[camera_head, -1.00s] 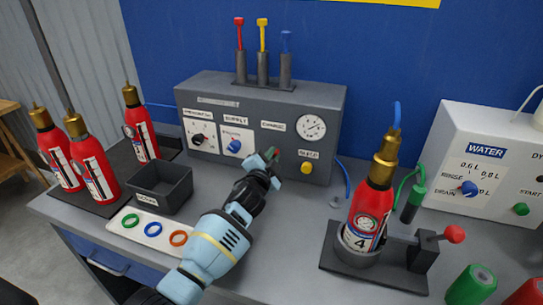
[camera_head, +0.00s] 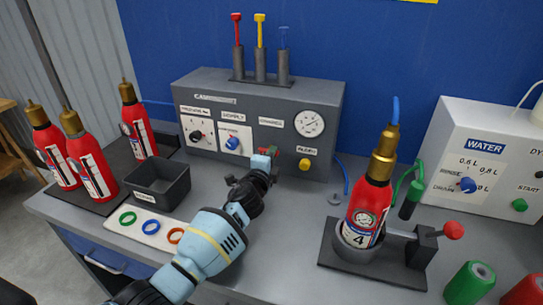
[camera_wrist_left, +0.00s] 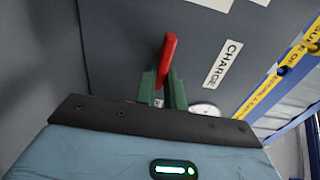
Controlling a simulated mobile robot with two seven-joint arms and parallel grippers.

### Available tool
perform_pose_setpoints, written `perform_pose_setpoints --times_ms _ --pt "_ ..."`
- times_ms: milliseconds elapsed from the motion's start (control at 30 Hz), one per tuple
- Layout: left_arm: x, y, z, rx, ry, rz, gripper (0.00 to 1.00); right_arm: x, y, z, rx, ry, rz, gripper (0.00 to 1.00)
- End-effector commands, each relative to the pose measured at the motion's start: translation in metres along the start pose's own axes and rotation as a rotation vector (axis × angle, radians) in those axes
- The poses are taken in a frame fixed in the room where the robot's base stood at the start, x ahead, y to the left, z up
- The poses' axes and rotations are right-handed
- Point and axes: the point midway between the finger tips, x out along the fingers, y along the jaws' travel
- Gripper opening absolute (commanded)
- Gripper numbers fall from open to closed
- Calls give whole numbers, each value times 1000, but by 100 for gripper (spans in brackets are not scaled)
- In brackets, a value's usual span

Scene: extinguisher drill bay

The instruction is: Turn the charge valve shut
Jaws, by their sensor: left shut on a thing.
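The charge valve has a red lever handle (camera_wrist_left: 169,52) beside the CHARGE label (camera_wrist_left: 223,64) in the left wrist view. In the head view, a little red of it shows at the front of the grey charging panel (camera_head: 215,163), mostly hidden behind my gripper. My left gripper (camera_wrist_left: 163,88) is shut on the red handle, its two green fingers either side of the handle's lower part. In the head view my left gripper (camera_head: 267,160) is up against the panel's front, under the CHARGE label. The handle stands nearly upright, slightly tilted, in the wrist view. My right gripper is out of view.
A pressure gauge (camera_head: 309,122) and a yellow button (camera_head: 305,165) are right of the valve. A blue supply knob (camera_head: 233,143) is left of it. A dark tray (camera_head: 158,188) and a card of coloured rings (camera_head: 140,226) lie near my arm. Extinguisher 4 (camera_head: 368,205) stands in a holder.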

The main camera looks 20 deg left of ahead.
Motion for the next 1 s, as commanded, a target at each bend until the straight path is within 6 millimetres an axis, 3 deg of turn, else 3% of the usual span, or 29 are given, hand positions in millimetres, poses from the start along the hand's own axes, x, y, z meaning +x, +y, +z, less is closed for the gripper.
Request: perform_pose_setpoints --times_ms 467,500,667,1000 --pt "0 1 0 17 -1 2 0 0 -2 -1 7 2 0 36" --pt "0 1 0 17 -1 2 13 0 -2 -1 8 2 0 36" --pt "0 1 0 15 -1 1 33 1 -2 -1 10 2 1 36" --pt "-3 0 0 14 -1 0 33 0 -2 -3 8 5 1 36"
